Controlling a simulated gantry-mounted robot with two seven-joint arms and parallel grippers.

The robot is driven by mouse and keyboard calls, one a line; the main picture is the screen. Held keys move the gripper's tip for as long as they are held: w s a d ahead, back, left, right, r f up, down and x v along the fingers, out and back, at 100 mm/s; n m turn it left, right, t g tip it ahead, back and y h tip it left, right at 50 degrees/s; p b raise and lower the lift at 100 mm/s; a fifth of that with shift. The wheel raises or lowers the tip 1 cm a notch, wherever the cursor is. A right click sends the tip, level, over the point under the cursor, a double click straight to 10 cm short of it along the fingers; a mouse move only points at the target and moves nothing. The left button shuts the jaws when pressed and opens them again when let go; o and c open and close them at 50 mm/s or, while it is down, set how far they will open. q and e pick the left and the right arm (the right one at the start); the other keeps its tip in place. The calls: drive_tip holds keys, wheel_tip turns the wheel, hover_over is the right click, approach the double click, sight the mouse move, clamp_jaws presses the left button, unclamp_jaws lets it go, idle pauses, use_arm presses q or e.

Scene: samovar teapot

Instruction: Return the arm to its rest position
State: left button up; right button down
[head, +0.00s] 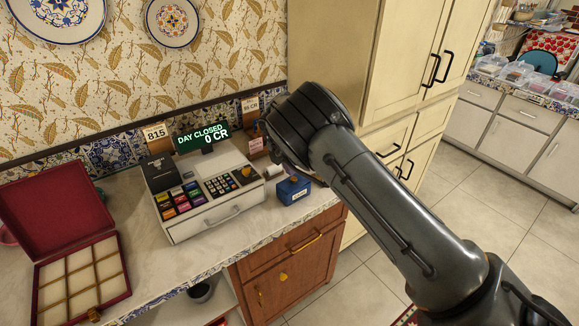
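My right arm comes in from the lower right and reaches over the counter's right end. Its dark gripper (274,150) is at the far end of the arm, just right of the white cash register (215,211) and above and behind a small blue box (293,190). The fingers are mostly hidden by the wrist, so I cannot tell whether they are open or shut, or whether they touch anything. My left gripper is not in view.
The register's display (203,138) reads "DAY CLOSED 0 CR". An open red case (70,253) with empty compartments lies on the left of the counter (150,262). A tall cream cabinet (345,55) stands behind my arm. Tiled floor (490,190) is open at right.

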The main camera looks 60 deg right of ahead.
drive_tip(key=shift+f+b, duration=0.35)
drive_tip(key=shift+f, duration=0.5)
drive_tip(key=shift+r, duration=0.1)
drive_tip(key=shift+r+p, duration=1.85)
drive_tip(key=shift+r, duration=0.35)
drive_tip(key=shift+r+p, duration=1)
drive_tip(key=shift+r, duration=0.35)
